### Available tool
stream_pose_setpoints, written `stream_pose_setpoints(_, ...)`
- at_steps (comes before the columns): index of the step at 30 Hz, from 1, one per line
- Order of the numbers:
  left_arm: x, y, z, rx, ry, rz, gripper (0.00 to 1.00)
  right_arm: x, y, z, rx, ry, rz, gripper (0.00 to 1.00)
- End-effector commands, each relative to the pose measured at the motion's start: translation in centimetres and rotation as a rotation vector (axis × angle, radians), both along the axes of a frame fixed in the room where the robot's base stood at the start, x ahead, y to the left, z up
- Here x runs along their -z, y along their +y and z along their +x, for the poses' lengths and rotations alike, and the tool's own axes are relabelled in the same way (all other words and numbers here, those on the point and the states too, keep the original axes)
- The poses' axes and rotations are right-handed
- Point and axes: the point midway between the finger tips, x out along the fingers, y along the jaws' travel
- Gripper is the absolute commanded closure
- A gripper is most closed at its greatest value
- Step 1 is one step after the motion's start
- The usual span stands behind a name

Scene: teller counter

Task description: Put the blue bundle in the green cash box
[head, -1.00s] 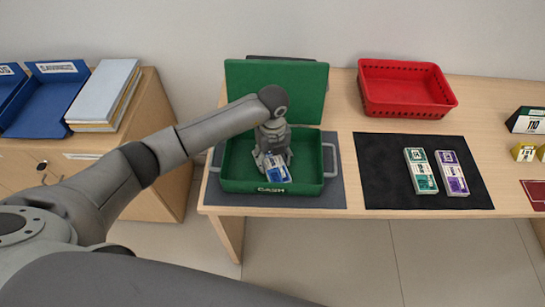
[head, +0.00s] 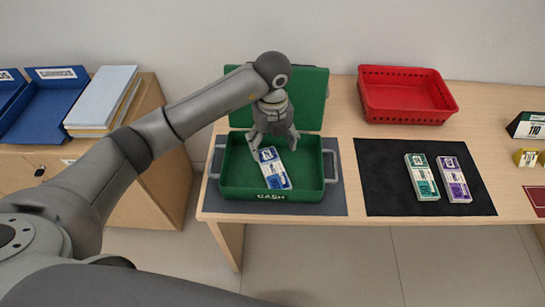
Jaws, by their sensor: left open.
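The blue bundle (head: 274,170) lies inside the green cash box (head: 310,190), near the middle, with its long side running from back left to front right. The box stands on a grey mat with its lid (head: 312,99) raised at the back. My left gripper (head: 274,147) is open just above the far end of the bundle, its fingers apart and empty. Whether a finger still touches the bundle I cannot tell. My right gripper is not in view.
A green bundle (head: 422,177) and a purple bundle (head: 454,179) lie on a black mat (head: 385,180) to the right. A red basket (head: 405,95) stands behind. Blue trays (head: 48,105) and stacked folders (head: 98,98) are on the left cabinet.

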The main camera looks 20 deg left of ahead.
Motion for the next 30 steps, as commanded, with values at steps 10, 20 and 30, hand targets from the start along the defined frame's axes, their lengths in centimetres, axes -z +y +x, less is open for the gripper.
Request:
stream_pose_setpoints(10, -2.9, 0.0, 0.0, 0.000, 0.001, 0.002, 0.25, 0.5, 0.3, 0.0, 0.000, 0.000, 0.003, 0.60)
stream_pose_setpoints(20, -3.0, 0.0, 0.0, 0.000, 0.001, 0.001, 0.25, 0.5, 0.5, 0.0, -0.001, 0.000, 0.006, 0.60)
stream_pose_setpoints(30, -2.9, 0.0, 0.0, 0.000, 0.001, 0.001, 0.25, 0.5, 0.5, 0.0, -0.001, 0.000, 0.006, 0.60)
